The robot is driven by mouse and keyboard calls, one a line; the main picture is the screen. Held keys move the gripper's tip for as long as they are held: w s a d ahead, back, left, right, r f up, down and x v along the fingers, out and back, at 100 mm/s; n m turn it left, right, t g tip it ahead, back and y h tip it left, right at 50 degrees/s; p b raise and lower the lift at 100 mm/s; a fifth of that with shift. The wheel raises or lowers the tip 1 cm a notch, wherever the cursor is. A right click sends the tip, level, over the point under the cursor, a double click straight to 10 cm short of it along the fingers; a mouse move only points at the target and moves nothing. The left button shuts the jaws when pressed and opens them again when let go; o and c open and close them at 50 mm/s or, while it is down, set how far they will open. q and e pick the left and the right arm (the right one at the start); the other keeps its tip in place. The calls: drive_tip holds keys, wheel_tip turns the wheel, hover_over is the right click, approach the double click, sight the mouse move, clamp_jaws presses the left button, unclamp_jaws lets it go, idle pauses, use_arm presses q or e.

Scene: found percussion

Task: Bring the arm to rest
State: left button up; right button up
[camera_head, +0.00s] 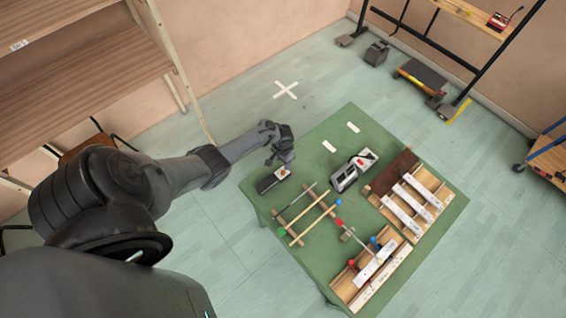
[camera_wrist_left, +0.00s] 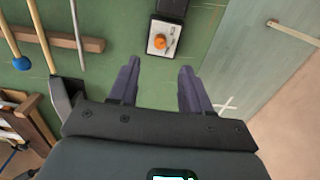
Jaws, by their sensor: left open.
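My left gripper (camera_head: 283,160) hangs over the far left part of the green table (camera_head: 328,125), with its arm coming in from the left. In the left wrist view its two dark fingers (camera_wrist_left: 154,88) stand apart with nothing between them. Just ahead of the fingertips is a small dark box with a pale plate and an orange knob (camera_wrist_left: 160,42); in the head view the box (camera_head: 267,183) lies on the table below the gripper. I cannot tell the exact height of the gripper above it. The right gripper is not in view.
Mallets and sticks rest on a wooden rack (camera_head: 296,200). A grey and white device (camera_head: 352,172) stands mid-table. Wooden trays with white bars (camera_head: 411,203) fill the right side. Wooden shelving (camera_head: 90,85) stands at the left. Floor around a white cross (camera_head: 285,89) is clear.

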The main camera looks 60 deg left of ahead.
use_arm(q)
drive_tip(key=shift+r, duration=0.7)
